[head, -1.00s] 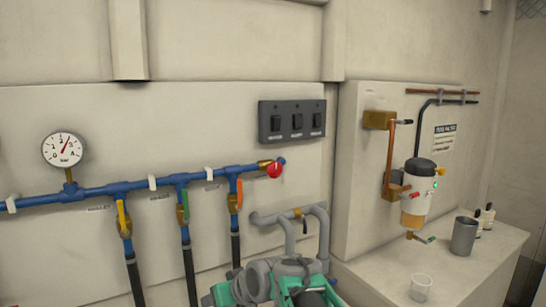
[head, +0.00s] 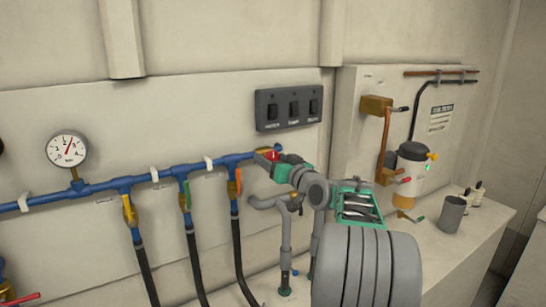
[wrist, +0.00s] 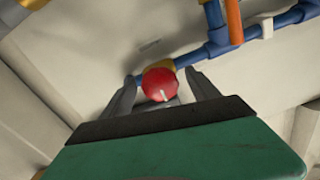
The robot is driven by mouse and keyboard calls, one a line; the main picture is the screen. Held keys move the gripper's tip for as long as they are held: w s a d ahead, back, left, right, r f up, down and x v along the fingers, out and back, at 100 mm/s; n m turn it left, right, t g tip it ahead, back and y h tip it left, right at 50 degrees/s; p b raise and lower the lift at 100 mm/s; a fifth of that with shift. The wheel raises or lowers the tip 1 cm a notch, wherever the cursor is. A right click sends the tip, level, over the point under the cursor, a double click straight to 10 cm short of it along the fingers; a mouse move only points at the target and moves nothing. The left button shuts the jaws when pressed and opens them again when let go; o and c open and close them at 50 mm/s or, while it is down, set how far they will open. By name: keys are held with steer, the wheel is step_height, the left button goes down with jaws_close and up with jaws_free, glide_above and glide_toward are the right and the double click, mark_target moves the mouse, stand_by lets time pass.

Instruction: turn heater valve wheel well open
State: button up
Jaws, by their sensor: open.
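A red valve wheel (head: 271,155) sits at the right end of the blue pipe, partly covered by my gripper in the head view. In the wrist view the red wheel (wrist: 161,85) shows as a round face with a short white mark near its lower edge. My gripper (wrist: 160,78) is open, with one finger on each side of the wheel. Whether either finger touches it, I cannot tell. In the head view my gripper (head: 267,156) reaches the wheel from the right. No readable label marks it as the heater valve.
The blue pipe (head: 106,185) carries yellow, green and orange lever valves with black hoses below. A pressure gauge (head: 67,149) stands left. A switch panel (head: 290,107) is just above my gripper. Grey pipes (head: 286,240) run below my arm. A grey cup (head: 452,214) stands on the right counter.

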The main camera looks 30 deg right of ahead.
steer(key=shift+c, duration=0.2)
steer(key=c, duration=1.3)
steer(key=shift+f+b, duration=0.15)
steer(key=shift+b, duration=0.35)
